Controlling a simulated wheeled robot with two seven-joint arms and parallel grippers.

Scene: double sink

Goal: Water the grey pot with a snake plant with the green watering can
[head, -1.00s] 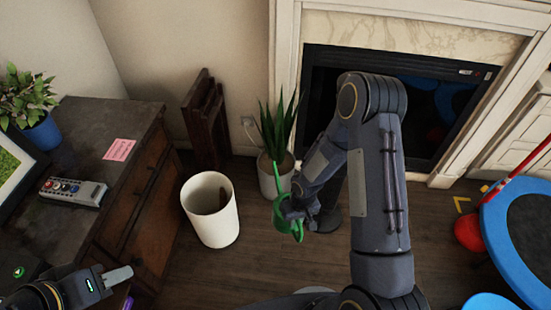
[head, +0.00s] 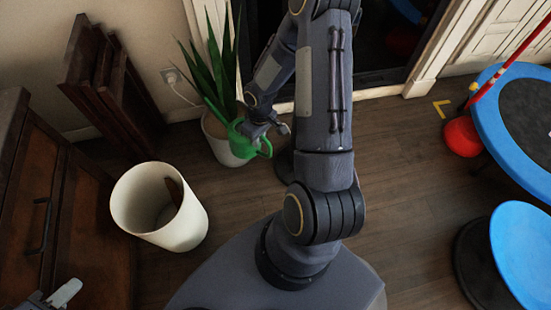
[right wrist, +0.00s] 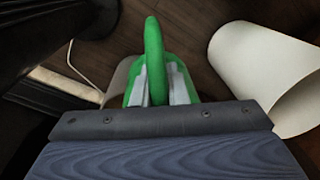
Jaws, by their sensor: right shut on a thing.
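The green watering can (head: 240,140) is held by my right gripper (head: 266,128), which is shut on it. In the right wrist view the can's green handle (right wrist: 154,60) rises between the gripper's pale fingers (right wrist: 170,90). In the head view the can overlaps the grey pot (head: 216,133), with its spout pointing up and left toward the leaves. The snake plant (head: 213,70) stands upright in the pot. Part of the pot is hidden behind the can. My left gripper (head: 64,294) shows only partly at the bottom left edge; its opening is unclear.
A white bin (head: 165,215) stands left of and nearer than the pot. Folded dark wooden panels (head: 110,85) and a wooden cabinet (head: 60,200) are at the left. A blue trampoline (head: 490,120) and blue stool (head: 525,245) are at right. The floor between is clear.

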